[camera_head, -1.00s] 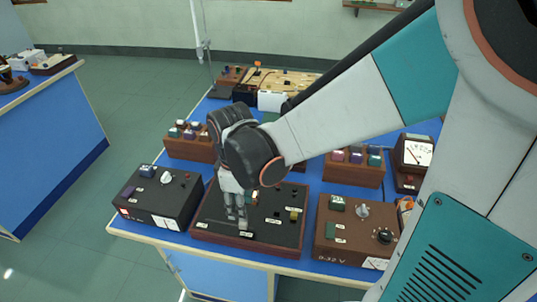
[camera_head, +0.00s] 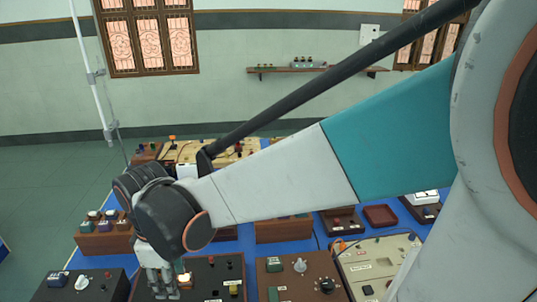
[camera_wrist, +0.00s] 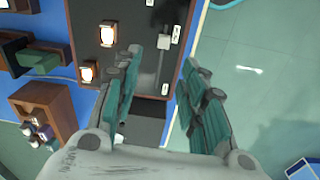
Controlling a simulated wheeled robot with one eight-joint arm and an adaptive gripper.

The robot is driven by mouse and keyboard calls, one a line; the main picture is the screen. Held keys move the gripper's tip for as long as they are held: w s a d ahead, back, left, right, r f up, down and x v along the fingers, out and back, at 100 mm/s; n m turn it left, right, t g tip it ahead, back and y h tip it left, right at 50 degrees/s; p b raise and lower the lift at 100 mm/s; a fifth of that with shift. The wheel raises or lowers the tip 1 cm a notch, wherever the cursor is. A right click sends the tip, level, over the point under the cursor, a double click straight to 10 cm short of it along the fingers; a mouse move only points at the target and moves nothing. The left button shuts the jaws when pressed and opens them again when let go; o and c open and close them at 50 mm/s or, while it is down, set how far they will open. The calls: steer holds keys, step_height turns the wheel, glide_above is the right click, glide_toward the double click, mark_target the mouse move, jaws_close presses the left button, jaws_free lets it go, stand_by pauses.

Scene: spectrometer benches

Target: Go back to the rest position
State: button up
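My gripper (camera_head: 160,287) shows at the lower left in the head view, pointing down over the left part of a dark-topped wooden box (camera_head: 212,277). Its tips are near the bottom edge of that view. In the wrist view my gripper (camera_wrist: 160,58) has its two teal-padded fingers apart, with nothing between them. The same kind of dark panel (camera_wrist: 133,62) lies beyond the fingers, with two lit square windows and a small grey switch-like part (camera_wrist: 163,43). I cannot tell from these views how far the fingertips are above the panel.
A black box (camera_head: 85,285) stands left of the dark-topped box and a brown box (camera_head: 297,277) right of it. Wooden racks (camera_head: 104,240) stand behind. A wall shelf (camera_head: 310,69) is farther back. Open green floor (camera_wrist: 250,60) lies beside the bench in the wrist view.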

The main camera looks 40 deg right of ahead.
steer(key=s+d+r+m+t, duration=0.5)
steer(key=s+r+m+t, duration=0.1)
steer(key=m, duration=0.3)
steer(key=shift+r+t, duration=0.3)
steer(key=shift+r, duration=0.1)
